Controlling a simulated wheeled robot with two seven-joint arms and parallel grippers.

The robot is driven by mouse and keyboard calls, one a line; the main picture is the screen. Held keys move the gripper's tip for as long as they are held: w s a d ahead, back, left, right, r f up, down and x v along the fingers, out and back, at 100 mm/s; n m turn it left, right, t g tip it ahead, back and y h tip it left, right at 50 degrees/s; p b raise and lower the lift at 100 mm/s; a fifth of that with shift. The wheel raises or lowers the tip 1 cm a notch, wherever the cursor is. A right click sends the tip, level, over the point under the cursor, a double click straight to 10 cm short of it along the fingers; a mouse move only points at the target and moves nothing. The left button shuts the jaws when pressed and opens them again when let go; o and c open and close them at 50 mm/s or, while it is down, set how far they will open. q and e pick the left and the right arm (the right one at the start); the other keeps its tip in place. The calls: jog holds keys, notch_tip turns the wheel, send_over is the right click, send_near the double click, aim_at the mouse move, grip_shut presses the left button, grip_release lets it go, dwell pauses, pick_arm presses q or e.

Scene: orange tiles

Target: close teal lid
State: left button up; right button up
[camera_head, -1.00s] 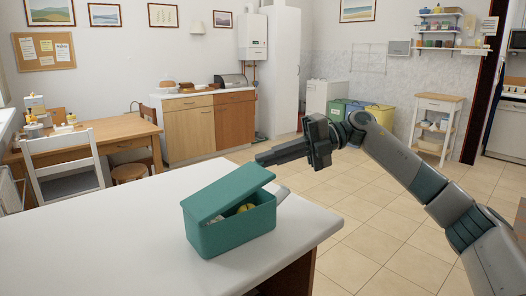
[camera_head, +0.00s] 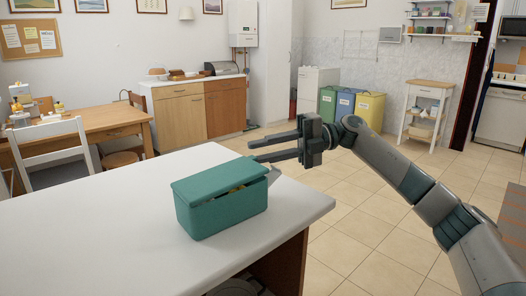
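The teal box (camera_head: 225,212) stands near the right end of the white table. Its teal lid (camera_head: 215,178) lies low over it, almost level. A narrow gap remains under the lid on the right, where a little yellow content (camera_head: 238,189) shows. My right gripper (camera_head: 262,150) reaches in from the right, just behind the lid's far right corner. Its two fingers are apart with nothing between them. I cannot tell whether a finger touches the lid. My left gripper is not in view.
The white tabletop (camera_head: 90,235) is clear left of the box. A light object (camera_head: 274,174) shows at the box's right, partly hidden. Behind are a wooden table (camera_head: 90,145) with a white chair (camera_head: 55,150), a cabinet and coloured bins (camera_head: 350,105). Tiled floor lies open on the right.

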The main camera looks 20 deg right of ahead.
jog(key=shift+d, duration=0.15)
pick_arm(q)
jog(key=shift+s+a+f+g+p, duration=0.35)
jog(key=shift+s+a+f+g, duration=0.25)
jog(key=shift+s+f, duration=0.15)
pick_arm(e)
jog(key=s+d+r, duration=0.2)
jog(key=d, duration=1.4)
jog(key=shift+s+d, duration=0.2)
jog(key=shift+d, duration=0.2)
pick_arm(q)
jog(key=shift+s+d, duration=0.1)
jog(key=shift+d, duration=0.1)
